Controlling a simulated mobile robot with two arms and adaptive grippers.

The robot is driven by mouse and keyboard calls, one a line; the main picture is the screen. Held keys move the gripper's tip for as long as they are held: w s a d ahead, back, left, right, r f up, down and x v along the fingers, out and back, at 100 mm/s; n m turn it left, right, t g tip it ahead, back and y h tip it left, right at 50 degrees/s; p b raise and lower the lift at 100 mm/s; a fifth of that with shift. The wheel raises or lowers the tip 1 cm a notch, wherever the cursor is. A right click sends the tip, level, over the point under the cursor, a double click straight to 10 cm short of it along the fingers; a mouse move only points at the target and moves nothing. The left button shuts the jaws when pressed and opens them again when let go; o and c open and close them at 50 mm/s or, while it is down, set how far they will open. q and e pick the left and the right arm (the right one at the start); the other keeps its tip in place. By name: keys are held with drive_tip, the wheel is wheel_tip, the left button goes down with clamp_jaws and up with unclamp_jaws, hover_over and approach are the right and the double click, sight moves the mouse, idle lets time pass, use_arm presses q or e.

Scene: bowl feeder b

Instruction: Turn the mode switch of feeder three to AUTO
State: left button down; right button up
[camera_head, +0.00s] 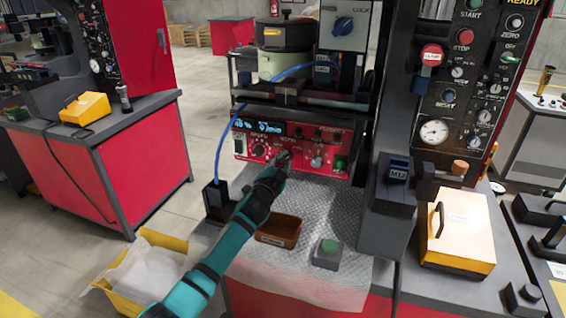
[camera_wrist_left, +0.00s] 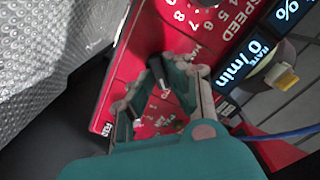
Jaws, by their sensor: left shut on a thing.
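The red feeder control panel (camera_head: 330,137) stands on the bench, with a lit display (camera_head: 270,129) and several knobs. My left gripper (camera_head: 283,158) reaches the middle of its front face and covers part of it. In the left wrist view my left gripper (camera_wrist_left: 160,92) is closed around a small black switch knob (camera_wrist_left: 157,73) on the red face. Small white lettering is around the knob, too small and partly covered to read surely, so I cannot tell the switch position. The SPEED dial (camera_wrist_left: 193,18) and the display (camera_wrist_left: 245,62) are beside it. My right gripper is not in view.
A brown tray (camera_head: 279,231) and a green-button box (camera_head: 328,252) sit on the metal bench top below the panel. A blue cable (camera_head: 221,150) runs along its left side. An upright control column (camera_head: 455,100) stands at the right.

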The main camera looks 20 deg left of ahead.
use_arm(q)
drive_tip(key=shift+f, duration=0.1)
idle(0.4)
drive_tip(key=c, duration=1.3)
unclamp_jaws()
drive_tip(key=s, duration=1.2)
drive_tip(key=shift+a, duration=0.2)
